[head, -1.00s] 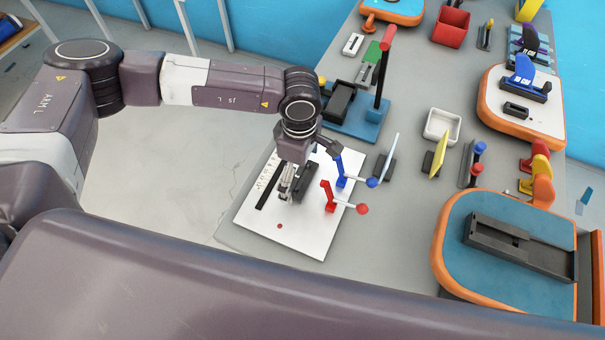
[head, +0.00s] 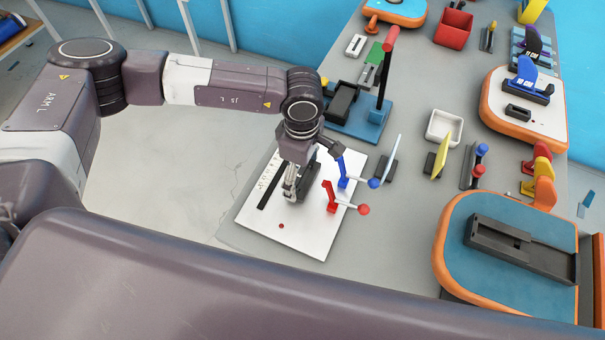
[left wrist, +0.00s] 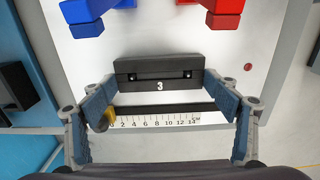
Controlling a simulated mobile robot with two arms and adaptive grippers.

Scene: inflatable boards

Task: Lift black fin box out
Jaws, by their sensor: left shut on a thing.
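The black fin box (left wrist: 160,68), marked 3, lies across the middle of the left wrist view. In the head view the black fin box (head: 310,178) is partly hidden behind my left gripper (head: 292,190). In the left wrist view my left gripper (left wrist: 160,82) has one fingertip at each end of the box and is shut on it. I cannot tell whether the box touches the white board (head: 300,240) below. My right gripper is not in view.
A blue lever (head: 345,172) and a red lever (head: 330,197) stand close beside the box on the board. A ruler strip (left wrist: 155,120) lies along the board's edge. A blue stand with a red-topped lever (head: 382,80) stands behind. The board's front corner is mostly clear.

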